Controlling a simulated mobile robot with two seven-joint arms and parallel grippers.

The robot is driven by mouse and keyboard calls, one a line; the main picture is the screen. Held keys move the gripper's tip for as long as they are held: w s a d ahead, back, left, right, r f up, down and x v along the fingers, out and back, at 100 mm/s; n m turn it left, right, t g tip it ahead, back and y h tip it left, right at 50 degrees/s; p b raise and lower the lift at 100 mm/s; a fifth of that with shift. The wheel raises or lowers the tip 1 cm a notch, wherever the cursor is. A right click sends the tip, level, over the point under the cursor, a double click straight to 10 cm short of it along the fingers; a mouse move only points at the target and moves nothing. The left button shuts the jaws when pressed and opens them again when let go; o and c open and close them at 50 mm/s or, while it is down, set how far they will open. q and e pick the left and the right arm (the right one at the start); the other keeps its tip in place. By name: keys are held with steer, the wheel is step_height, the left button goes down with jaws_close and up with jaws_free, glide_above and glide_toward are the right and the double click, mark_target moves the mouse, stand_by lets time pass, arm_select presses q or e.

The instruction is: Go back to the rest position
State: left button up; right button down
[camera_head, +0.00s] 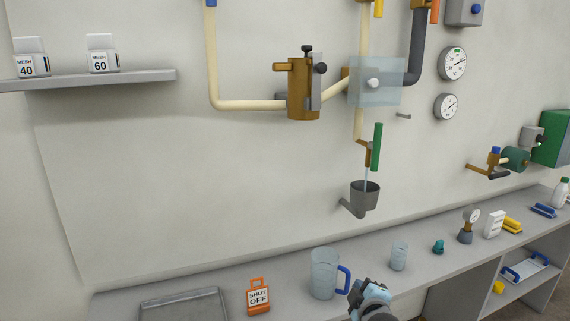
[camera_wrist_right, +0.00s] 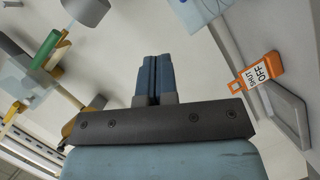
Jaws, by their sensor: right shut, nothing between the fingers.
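My right gripper (camera_head: 368,290) is at the bottom of the head view, in front of the counter and just right of the clear jug with the blue handle. In the right wrist view its two blue fingers (camera_wrist_right: 153,80) lie together, with nothing between them. My left gripper is in neither view.
The counter (camera_head: 200,275) holds a clear jug (camera_head: 323,273), an orange shut-off tag (camera_head: 258,296), a grey tray (camera_head: 185,304) and a clear cup (camera_head: 398,256). A green-handled valve (camera_head: 377,147) sits above a grey funnel cup (camera_head: 365,196), with a stream running into it.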

steer(key=s+f+m+g+y, duration=0.1)
steer(key=s+f+m, duration=0.2)
steer(key=s+f, duration=0.4)
steer(key=s+f+m+g+y, duration=0.1)
steer(key=s+f, duration=0.5)
steer(key=s, duration=1.1)
steer(key=s+f+m+g+y, duration=0.1)
steer(key=s+f+m, duration=0.5)
steer(key=s, duration=0.6)
steer(key=shift+f+g, duration=0.7)
steer(key=shift+f, duration=0.1)
